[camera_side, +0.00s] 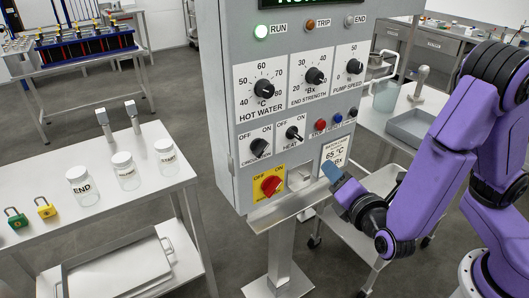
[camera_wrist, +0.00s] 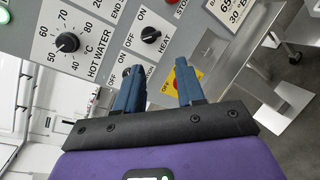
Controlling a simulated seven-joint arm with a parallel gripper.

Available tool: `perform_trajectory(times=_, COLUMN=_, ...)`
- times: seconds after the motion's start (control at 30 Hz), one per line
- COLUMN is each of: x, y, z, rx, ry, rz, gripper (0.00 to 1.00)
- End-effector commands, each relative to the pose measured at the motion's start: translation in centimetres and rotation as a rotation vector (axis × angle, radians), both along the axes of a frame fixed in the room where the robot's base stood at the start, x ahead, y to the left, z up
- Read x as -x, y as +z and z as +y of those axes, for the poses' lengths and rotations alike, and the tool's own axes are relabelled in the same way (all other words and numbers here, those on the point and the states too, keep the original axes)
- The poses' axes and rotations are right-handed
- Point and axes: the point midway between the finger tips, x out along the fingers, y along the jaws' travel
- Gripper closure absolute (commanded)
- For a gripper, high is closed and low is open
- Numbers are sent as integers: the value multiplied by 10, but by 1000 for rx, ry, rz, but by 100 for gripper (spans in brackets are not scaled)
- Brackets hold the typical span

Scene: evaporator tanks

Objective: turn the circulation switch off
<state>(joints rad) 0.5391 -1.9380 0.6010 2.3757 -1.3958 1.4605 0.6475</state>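The circulation switch (camera_side: 259,147) is a black knob on a white plate at the panel's lower left, with OFF at its left and ON at its right. Its pointer is too small to read surely. In the wrist view its OFF and ON labels show, but my left finger hides the knob. My gripper (camera_side: 334,171) is at the panel's lower right in the side view, beside the batch card and apart from the switch. In the wrist view my gripper (camera_wrist: 158,67) has its two blue fingers spread, with nothing between them.
The black heat knob (camera_side: 292,133) is just right of the circulation switch. A red rotary switch (camera_side: 270,186) on yellow is below. Red and blue buttons (camera_side: 320,125) are to the right. A metal shelf (camera_side: 295,205) sticks out under the panel. A table with jars (camera_side: 82,186) stands left.

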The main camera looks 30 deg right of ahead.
Motion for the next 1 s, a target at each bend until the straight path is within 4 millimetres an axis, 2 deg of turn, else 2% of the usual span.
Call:
perform_trajectory(times=0.03, x=-2, y=-5, z=17, rx=25, ry=76, rz=-35, gripper=62)
perform_trajectory(times=0.1, x=-3, y=-10, z=37, rx=41, ry=170, rz=-77, gripper=62)
perform_trajectory(times=0.2, x=-3, y=-15, z=57, rx=48, ry=268, rz=-113, gripper=62)
perform_trajectory(times=0.3, x=-2, y=-18, z=68, rx=49, ry=318, rz=-129, gripper=62)
perform_trajectory(times=0.47, x=-11, y=-19, z=70, rx=45, ry=327, rz=-133, gripper=62)
perform_trajectory(times=0.57, x=-25, y=-18, z=69, rx=46, ry=323, rz=-133, gripper=62)
perform_trajectory(times=1.0, x=-108, y=-18, z=69, rx=45, ry=322, rz=-134, gripper=62)
